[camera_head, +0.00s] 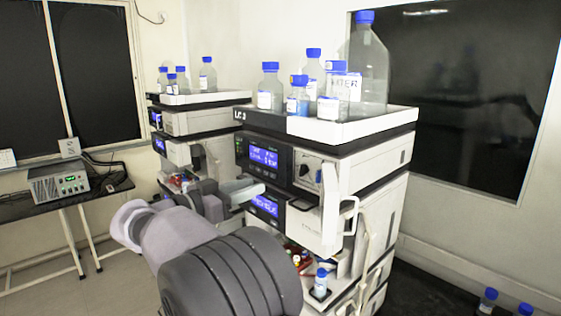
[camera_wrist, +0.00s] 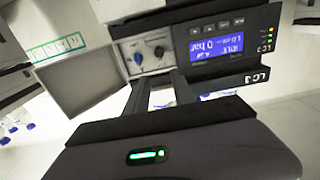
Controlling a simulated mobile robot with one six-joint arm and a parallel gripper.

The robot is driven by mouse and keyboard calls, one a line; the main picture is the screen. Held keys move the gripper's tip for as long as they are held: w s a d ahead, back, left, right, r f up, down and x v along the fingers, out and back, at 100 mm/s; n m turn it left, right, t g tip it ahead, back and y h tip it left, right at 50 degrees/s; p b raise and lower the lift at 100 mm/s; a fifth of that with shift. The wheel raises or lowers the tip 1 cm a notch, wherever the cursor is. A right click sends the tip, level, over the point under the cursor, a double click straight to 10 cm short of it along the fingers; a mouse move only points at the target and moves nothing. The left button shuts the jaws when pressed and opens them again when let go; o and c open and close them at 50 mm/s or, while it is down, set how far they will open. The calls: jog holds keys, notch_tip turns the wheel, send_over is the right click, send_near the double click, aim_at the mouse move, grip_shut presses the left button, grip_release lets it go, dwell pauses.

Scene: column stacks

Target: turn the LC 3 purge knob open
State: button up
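The LC 3 stack stands right of centre in the head view, with its LC 3 label (camera_head: 242,115) near the top. Its pump module has a lit blue display (camera_head: 264,155), also in the wrist view (camera_wrist: 216,46), where it appears upside down. Beside the display are a dark knob (camera_head: 303,170) and a second, paler control.
A hinged door (camera_wrist: 84,80) stands open beside the knobs, also in the head view (camera_head: 332,205). Blue-capped bottles stand in the white top tray (camera_head: 345,127). Another stack (camera_head: 188,122) is behind at left. A lower module (camera_head: 268,205) lies beneath the pump.

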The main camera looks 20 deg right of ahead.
aim_at(300, 170)
jog(key=p+x, duration=0.3)
jog(key=x, duration=1.2)
jog(key=shift+s+d, duration=0.1)
jog(key=shift+s, duration=0.05)
jog(key=shift+w+d+f, duration=0.15)
jog(key=shift+w+d, duration=0.1)
jog(key=shift+d, duration=0.05)
grip_shut()
